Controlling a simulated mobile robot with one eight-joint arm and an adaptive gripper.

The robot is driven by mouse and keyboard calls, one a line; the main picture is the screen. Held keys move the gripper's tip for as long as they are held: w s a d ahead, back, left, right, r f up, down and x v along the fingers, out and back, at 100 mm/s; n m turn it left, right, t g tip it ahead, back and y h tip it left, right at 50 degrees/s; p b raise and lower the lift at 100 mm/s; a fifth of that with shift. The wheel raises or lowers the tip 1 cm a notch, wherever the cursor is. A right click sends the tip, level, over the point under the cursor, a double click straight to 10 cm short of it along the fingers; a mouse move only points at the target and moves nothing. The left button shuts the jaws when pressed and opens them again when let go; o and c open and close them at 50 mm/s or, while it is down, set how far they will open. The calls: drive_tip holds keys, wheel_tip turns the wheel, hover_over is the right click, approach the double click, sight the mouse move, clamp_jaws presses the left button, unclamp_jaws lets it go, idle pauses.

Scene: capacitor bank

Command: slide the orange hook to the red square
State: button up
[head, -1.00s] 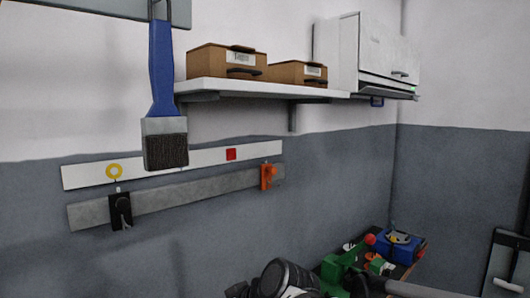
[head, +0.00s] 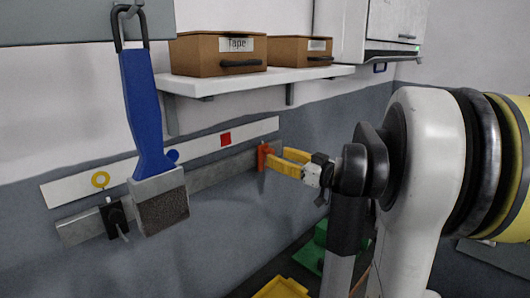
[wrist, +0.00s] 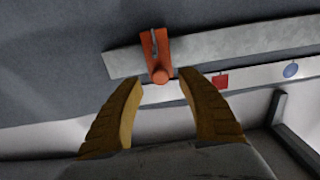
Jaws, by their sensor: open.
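The orange hook (head: 263,157) sits on the grey rail (head: 212,175), near its right end in the head view. The red square (head: 225,139) is on the white strip (head: 198,148) above the rail, left of the hook. In the wrist view the red square (wrist: 220,82) lies right of the orange hook (wrist: 155,50). My gripper (head: 278,160) is open, its yellow fingers pointing at the hook. In the wrist view the fingertips (wrist: 160,85) are either side of the hook's round knob, with gaps showing; whether they reach past it I cannot tell.
A blue circle (head: 173,156) is partly behind a hanging blue brush (head: 150,130). A shelf (head: 255,80) with brown boxes is above. The rail between orange hook and brush looks clear.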

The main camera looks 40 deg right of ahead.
sight(272, 154)
drive_tip(key=w, duration=0.4)
drive_tip(key=shift+w+a, duration=0.1)
drive_tip(key=shift+a, duration=0.1)
clamp_jaws()
drive_tip(key=a, duration=0.8)
drive_tip(key=s+a, duration=0.1)
drive_tip(key=a, duration=0.3)
unclamp_jaws()
